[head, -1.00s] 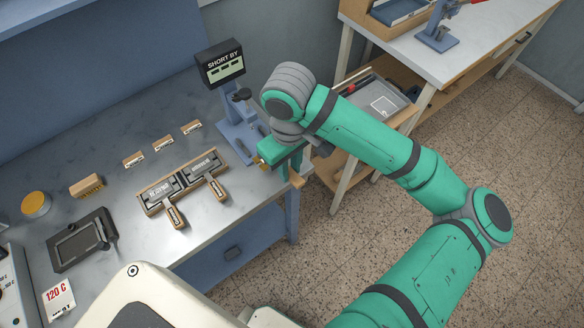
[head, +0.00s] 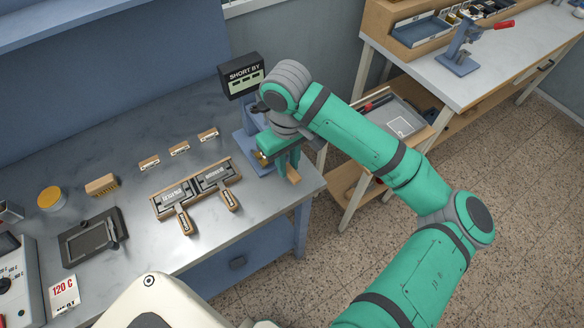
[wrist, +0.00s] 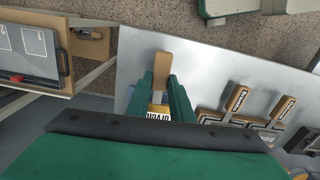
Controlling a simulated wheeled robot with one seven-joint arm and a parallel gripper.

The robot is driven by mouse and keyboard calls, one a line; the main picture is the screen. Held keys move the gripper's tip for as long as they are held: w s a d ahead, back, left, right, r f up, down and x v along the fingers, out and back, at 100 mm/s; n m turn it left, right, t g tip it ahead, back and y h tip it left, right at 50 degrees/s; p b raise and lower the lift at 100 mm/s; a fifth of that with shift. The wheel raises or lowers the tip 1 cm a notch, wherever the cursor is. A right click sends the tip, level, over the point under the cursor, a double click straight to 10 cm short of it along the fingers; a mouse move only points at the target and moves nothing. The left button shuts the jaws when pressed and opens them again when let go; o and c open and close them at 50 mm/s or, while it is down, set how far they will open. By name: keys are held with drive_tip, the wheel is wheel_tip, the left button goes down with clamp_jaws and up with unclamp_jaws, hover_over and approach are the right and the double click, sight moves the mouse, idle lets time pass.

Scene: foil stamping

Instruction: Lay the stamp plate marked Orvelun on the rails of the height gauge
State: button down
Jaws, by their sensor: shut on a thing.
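My gripper (head: 287,166) is over the bench's right end. In the wrist view, my gripper (wrist: 165,100) is shut on the wooden handle of a stamp plate (wrist: 161,72), between two green fingers. A partly hidden label (wrist: 158,113) on it reads like Orvelun. The handle end (head: 293,175) shows below the fingers in the head view; the plate's metal face is hidden. The height gauge (head: 244,144) is a blue stand with a dark screen (head: 241,76) reading SHORT BY. My gripper is in front of it and hides its rails, so I cannot tell whether the plate touches them.
Two other handled stamp plates lie in a wooden rack (head: 158,209) left of the gauge. A second bench (head: 500,70) is at right, with a grey tray (head: 402,125) below.

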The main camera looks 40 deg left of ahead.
drive_tip(key=shift+w+a+f, duration=0.1)
drive_tip(key=shift+w+a, duration=0.15)
drive_tip(key=shift+a, duration=0.3)
drive_tip(key=shift+w+a, duration=0.25)
drive_tip(key=shift+a, duration=0.25)
drive_tip(key=shift+f, duration=0.95)
drive_tip(key=c, duration=1.5)
unclamp_jaws()
wheel_tip(320, 180, up, 11)
drive_tip(key=shift+f, duration=0.1)
